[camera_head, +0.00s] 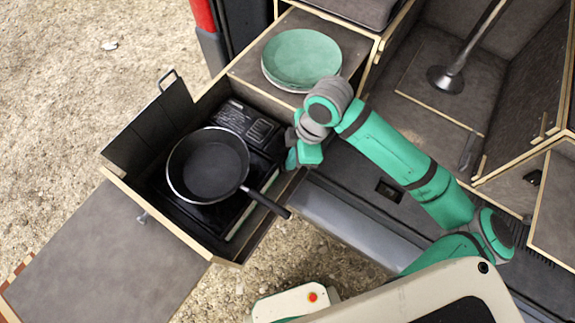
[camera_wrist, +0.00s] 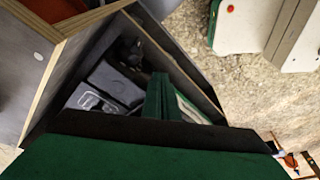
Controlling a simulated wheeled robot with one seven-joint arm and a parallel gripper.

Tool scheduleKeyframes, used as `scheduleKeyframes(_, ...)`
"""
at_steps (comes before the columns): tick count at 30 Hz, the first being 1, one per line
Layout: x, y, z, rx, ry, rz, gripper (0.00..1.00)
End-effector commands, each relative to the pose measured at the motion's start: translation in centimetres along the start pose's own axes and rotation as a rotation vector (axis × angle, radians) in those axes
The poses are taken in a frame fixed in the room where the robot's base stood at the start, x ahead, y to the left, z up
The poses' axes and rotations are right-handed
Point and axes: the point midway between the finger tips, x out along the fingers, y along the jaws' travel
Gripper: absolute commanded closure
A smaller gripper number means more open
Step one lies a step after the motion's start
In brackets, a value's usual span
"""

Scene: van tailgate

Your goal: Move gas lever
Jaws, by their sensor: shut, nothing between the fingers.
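A black portable gas stove (camera_head: 220,218) sits in a pulled-out wooden drawer, with its dark lidded section (camera_head: 248,124) on the far side. It also shows in the wrist view (camera_wrist: 112,84). A black frying pan (camera_head: 208,165) rests on the stove, its handle pointing to the lower right. I cannot make out the gas lever in either view. My gripper (camera_head: 291,158) is at the right side of the stove, close to the drawer's right wall. In the wrist view its green fingers (camera_wrist: 160,97) are together, reaching down into the drawer with nothing between them.
Green plates (camera_head: 301,58) are stacked on the wooden top beyond the drawer. A grey side board (camera_head: 90,255) extends at the lower left. The drawer's raised wall (camera_head: 150,127) stands left of the stove. The van floor and a table-leg post (camera_head: 446,79) are right. Open gravel lies left.

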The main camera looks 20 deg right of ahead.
Motion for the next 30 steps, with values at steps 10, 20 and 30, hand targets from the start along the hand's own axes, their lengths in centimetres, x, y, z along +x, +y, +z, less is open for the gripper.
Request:
scheduleKeyframes(10, 0.3, 0.0, 0.1, 0.002, 0.000, 0.001, 1.00)
scheduleKeyframes(20, 1.5, 0.0, 0.3, 0.002, 0.002, -0.001, 1.00)
scheduleKeyframes(30, 1.7, 0.0, 1.2, 0.008, -0.001, 0.002, 1.00)
